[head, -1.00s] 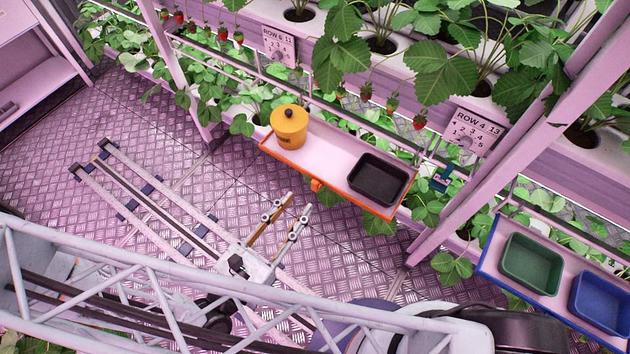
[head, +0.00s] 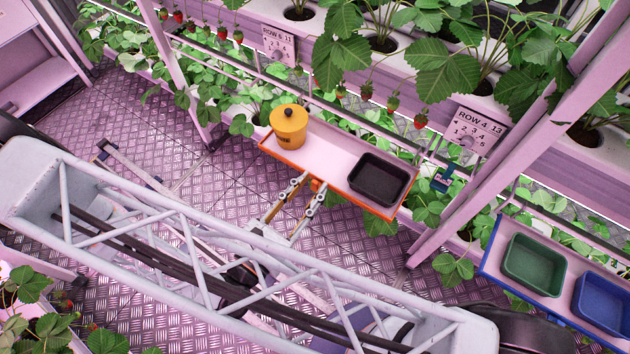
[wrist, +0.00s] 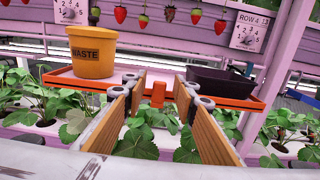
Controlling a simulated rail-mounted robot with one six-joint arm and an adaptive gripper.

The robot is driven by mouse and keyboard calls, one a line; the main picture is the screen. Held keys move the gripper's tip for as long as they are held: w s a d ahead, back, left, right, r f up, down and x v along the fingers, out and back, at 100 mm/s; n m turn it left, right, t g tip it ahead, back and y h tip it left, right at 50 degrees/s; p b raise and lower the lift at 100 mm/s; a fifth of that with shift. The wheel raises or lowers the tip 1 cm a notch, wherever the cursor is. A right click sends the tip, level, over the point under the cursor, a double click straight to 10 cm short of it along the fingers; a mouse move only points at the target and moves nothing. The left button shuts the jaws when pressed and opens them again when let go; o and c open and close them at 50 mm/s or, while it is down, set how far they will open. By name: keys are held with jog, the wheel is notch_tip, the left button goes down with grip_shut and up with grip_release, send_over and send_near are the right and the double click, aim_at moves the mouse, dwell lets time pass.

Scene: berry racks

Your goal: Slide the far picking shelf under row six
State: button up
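The orange-edged picking shelf (head: 330,151) hangs on the rail in front of the plant rows, between the ROW 6 sign (head: 278,45) and the ROW 4 sign (head: 470,132). An orange tab (wrist: 158,93) sticks out from the middle of its front edge. My gripper (head: 311,185) is open at that front edge. In the wrist view its fingers (wrist: 160,88) stand on either side of the tab, with gaps visible on both sides. A yellow WASTE bucket (head: 288,128) stands at the shelf's left end and a black tray (head: 378,179) at its right end.
A blue-edged shelf (head: 494,262) with a green tray (head: 534,264) and a blue tray (head: 602,303) is at the right, past a pink post (head: 480,190). Another post (head: 180,80) stands left of the orange shelf. Strawberries and leaves hang close above the rail.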

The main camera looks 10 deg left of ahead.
jog(key=shift+x, duration=1.05)
jog(key=shift+c, duration=0.6)
grip_shut()
